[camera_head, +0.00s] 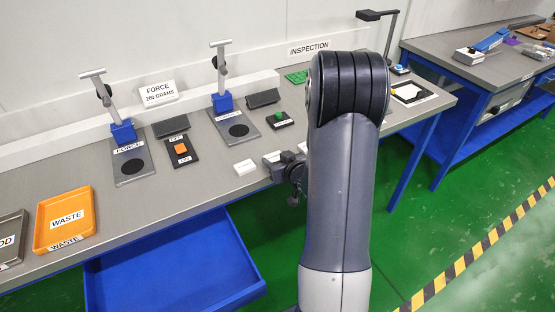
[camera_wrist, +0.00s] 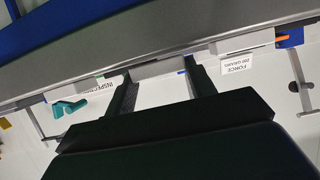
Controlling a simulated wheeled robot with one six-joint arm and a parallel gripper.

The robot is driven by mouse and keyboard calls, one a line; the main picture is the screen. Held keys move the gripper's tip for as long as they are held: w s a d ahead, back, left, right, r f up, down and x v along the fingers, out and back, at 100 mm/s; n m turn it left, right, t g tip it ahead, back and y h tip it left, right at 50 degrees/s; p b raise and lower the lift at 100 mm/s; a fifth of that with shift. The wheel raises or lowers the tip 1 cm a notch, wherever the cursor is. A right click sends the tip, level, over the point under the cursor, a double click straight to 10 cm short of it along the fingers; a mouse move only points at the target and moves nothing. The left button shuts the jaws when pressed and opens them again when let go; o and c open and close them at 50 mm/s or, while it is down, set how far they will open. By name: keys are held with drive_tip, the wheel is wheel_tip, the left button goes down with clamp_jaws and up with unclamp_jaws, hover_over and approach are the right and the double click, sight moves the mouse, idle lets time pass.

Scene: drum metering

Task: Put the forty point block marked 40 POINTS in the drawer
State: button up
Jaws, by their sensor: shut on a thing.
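The open blue drawer (camera_head: 175,268) sticks out below the front edge of the grey bench; its floor looks empty. My gripper (camera_head: 274,163) is at the bench's front edge, right of and above the drawer, partly hidden by my arm. In the wrist view my gripper (camera_wrist: 160,78) has its two dark fingers apart, shut on a pale block (camera_wrist: 160,66). No 40 POINTS marking is readable on it. A small white block (camera_head: 244,167) shows near the bench edge, just left of my gripper; I cannot tell its marking.
An orange WASTE tray (camera_head: 64,220) stands on the bench at left. Two force stands (camera_head: 124,132) and (camera_head: 223,103), a dark pad with an orange block (camera_head: 181,150) and one with a green block (camera_head: 280,118) stand behind. A second bench (camera_head: 480,70) is at right.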

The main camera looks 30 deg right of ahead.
drive_tip(key=shift+f, duration=0.1)
drive_tip(key=shift+f, duration=0.15)
drive_tip(key=o, duration=1)
drive_tip(key=shift+c, duration=0.2)
